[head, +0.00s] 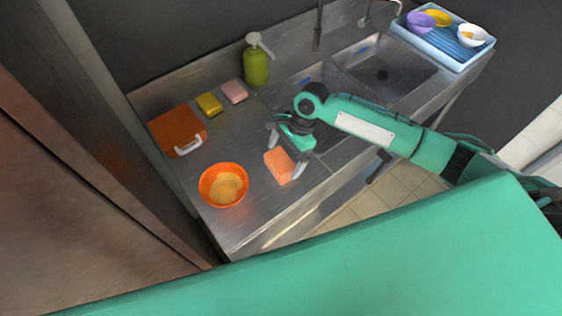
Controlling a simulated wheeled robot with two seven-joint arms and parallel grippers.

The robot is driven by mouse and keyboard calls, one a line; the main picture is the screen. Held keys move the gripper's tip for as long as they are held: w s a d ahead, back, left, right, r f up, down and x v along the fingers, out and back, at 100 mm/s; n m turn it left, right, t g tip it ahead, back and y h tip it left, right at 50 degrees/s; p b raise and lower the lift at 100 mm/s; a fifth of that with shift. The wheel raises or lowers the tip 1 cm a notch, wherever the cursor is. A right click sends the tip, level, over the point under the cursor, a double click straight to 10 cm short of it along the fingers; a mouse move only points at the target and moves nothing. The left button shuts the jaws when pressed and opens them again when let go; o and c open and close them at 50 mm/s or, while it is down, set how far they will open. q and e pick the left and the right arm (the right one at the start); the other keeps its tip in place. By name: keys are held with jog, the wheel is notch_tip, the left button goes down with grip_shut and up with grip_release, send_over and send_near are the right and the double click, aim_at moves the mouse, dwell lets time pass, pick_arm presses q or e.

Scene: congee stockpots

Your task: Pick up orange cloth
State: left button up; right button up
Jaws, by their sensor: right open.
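The orange cloth (280,165) is a small salmon-orange block-like piece lying on the steel counter near its front edge. My right gripper (286,155) comes in from the right and is open over the cloth. One finger is at the cloth's right side, and the other is beyond its upper left. I cannot tell whether either finger touches the cloth. My left gripper is not in view.
An orange bowl (224,185) with tan contents stands left of the cloth. A sink (383,68) and blue tray (443,43) are right.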

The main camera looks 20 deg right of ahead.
aim_at(282, 160)
jog(key=shift+p+x, duration=0.35)
jog(key=shift+x, duration=1.3)
jog(key=shift+c, duration=0.4)
jog(key=c, duration=0.7)
jog(key=shift+c, duration=0.2)
jog(key=shift+r, duration=0.15)
notch_tip(282, 160, up, 20)
jog(key=b, duration=0.3)
